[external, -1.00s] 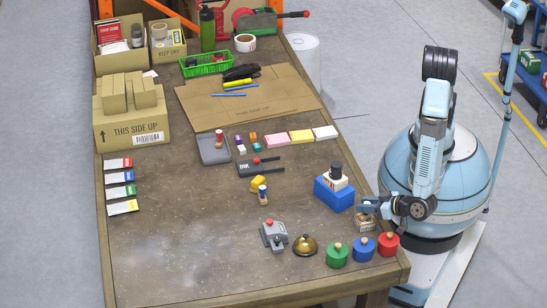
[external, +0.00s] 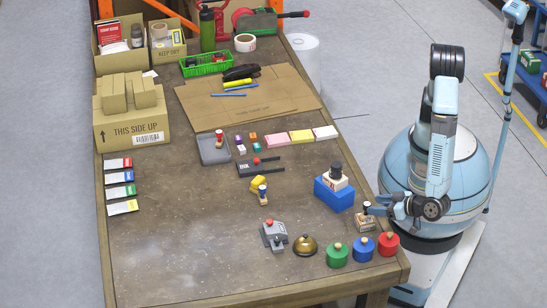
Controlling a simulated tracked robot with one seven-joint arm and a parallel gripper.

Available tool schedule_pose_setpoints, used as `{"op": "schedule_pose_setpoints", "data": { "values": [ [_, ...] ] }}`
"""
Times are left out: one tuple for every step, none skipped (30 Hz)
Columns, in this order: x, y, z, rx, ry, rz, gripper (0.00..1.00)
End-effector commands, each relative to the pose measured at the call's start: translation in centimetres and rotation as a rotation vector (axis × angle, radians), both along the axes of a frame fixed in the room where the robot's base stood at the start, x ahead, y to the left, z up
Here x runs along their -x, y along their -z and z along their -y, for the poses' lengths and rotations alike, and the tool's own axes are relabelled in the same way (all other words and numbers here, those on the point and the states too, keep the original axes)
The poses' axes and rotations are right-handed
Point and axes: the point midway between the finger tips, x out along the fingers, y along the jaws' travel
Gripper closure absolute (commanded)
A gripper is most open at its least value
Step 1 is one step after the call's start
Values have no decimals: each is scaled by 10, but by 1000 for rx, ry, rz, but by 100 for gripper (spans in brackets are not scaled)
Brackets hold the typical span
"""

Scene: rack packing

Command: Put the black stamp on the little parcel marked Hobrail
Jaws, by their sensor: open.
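A black-topped piece (external: 336,167), which looks like the black stamp, stands upright on a small white-and-brown box on a blue block (external: 333,196), right of the table's middle. Another small box, which looks like a little parcel (external: 364,222), sits near the table's right edge, with a small pale piece above it. Its marking is too small to read, so I cannot tell whether it says Hobrail. My gripper (external: 372,210) is open, just above and right of this parcel; its fingers partly hide the spot. I cannot tell if they touch anything.
Green (external: 337,255), blue (external: 363,247) and red (external: 388,244) knobbed pots line the near right corner. A brass bell (external: 305,245) and a grey device (external: 273,234) stand left of them. The near left table area is clear.

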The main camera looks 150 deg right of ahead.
Motion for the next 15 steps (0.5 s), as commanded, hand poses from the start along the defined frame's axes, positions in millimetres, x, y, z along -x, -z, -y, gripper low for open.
{"op": "schedule_pose_setpoints", "data": {
  "values": [
    [0,-4,-11,-1,-2,2,43],
    [0,-7,-16,-1,-2,2,43],
    [0,-9,-23,-1,-1,2,43],
    [-1,-11,-28,-2,-1,2,43],
    [-1,-13,-33,-1,-3,1,43],
    [0,-16,-39,-1,-3,0,43],
    [0,-18,-43,-1,-1,-1,43],
    [0,-19,-47,-1,-1,0,43],
    [0,-21,-51,-1,-1,0,43],
    [0,-22,-54,0,-1,1,43],
    [0,-24,-57,0,-1,1,43],
    [0,-25,-60,0,0,1,43],
    [0,-26,-62,0,0,1,43],
    [0,-26,-64,0,0,1,43],
    [0,-27,-65,-2,-2,3,43]
  ]
}}
